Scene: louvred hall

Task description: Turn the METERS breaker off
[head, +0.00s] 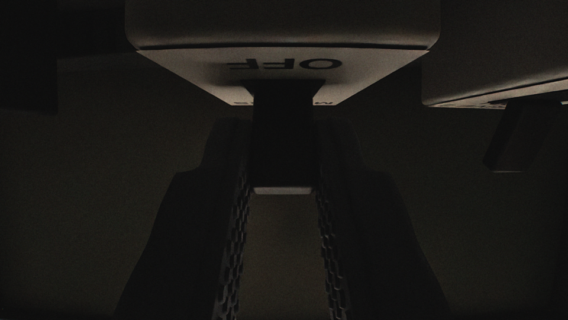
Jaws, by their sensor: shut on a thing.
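A pale breaker box (200,70) is at the top centre of the dim head view. OFF (285,64) shows upside down on its face, and a second label at its lower edge is mostly covered, with only an M and an S readable at its ends. A dark lever (283,145) with a lighter end face comes out from the box. My gripper (283,128) is shut on this lever, with one ridged finger on each side. The lever covers the middle of the second label.
A second pale box (500,85) with its own dark lever (518,140) is at the right, close to my right finger. A dark shape (28,70) is at the far left. The surface behind is plain and very dark.

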